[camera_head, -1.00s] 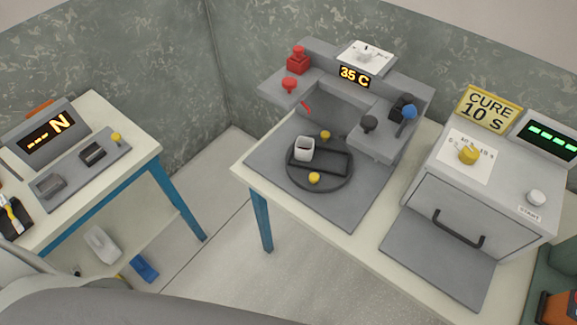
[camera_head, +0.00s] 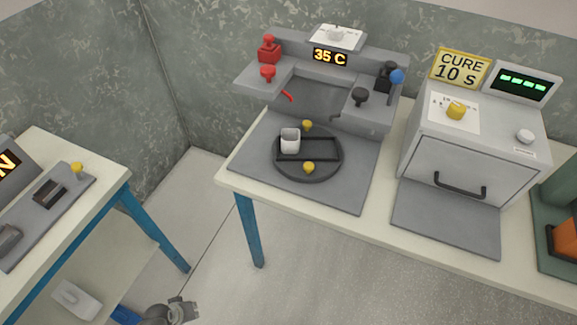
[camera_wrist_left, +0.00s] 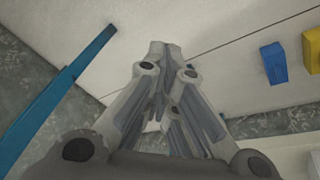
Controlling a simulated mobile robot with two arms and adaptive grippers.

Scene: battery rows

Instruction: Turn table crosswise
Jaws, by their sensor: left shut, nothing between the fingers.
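The round dark turntable (camera_head: 336,164) lies on a grey mat in front of the grey machine, in the head view. Two yellow knobs stand on its rim, a far one (camera_head: 307,126) and a near one (camera_head: 308,168). My left gripper (camera_head: 190,309) is at the bottom edge of the head view, low and well away from the turntable. Its fingers are together and empty in the left wrist view (camera_wrist_left: 164,50). My right gripper is not in view.
The grey machine (camera_head: 320,95) shows 35 C, with red and black knobs. A curing oven (camera_head: 470,140) stands to the right on the same table (camera_head: 245,180). A second table (camera_head: 120,185) is at the left. Open floor lies between the tables.

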